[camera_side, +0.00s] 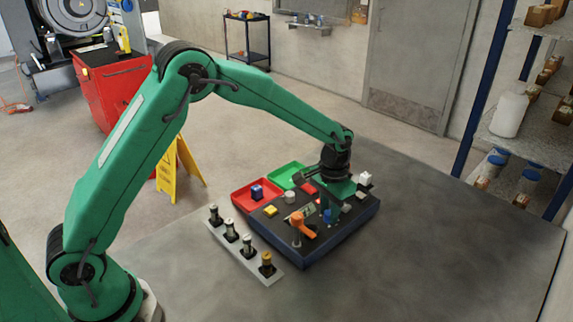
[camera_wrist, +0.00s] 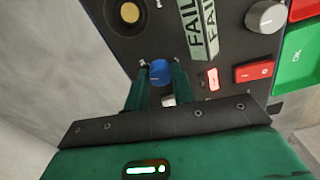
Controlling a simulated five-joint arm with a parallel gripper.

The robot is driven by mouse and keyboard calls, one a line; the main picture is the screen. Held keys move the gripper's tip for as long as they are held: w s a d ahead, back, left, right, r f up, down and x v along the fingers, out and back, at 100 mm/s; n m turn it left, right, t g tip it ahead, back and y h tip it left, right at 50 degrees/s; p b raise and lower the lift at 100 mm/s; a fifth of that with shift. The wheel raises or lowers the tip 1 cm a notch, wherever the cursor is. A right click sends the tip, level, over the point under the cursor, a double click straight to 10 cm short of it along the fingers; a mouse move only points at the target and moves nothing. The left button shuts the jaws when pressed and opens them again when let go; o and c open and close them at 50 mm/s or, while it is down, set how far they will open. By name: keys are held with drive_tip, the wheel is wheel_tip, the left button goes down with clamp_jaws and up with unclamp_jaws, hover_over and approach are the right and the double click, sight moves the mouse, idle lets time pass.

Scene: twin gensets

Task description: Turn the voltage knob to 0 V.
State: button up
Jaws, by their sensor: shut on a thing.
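A blue knob (camera_wrist: 160,73) on the dark control panel (camera_wrist: 150,45) sits between the two green fingertips of my gripper (camera_wrist: 160,80) in the wrist view. My gripper is shut on this knob, with a finger on each side. In the side view the blue knob (camera_side: 327,215) shows below my gripper (camera_side: 333,207) on the dark panel box (camera_side: 305,255). I cannot read a scale or label by the knob, so its setting and whether it is the voltage knob cannot be told. A pale grey knob (camera_wrist: 265,16) stands apart at the upper right.
An orange lever (camera_side: 302,227) rises left of my gripper. A red tray (camera_side: 240,197) holding a blue cube and a green tray (camera_side: 281,171) lie behind the panel. A grey strip (camera_side: 228,244) with several upright plugs lies at its left. The table's right side is clear.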

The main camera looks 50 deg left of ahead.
sight(328, 212)
drive_tip(key=shift+w+a+n, duration=0.1)
drive_tip(key=shift+a+n, duration=0.05)
drive_tip(key=shift+n, duration=0.7)
drive_tip(key=shift+w+a+n, duration=0.1)
drive_tip(key=shift+n, duration=0.75)
drive_tip(key=shift+s+r, duration=0.1)
drive_tip(key=o, duration=1)
drive_tip(key=shift+d, duration=0.1)
wheel_tip(328, 212, up, 7)
drive_tip(key=shift+s+r, duration=0.1)
drive_tip(key=shift+r, duration=0.3)
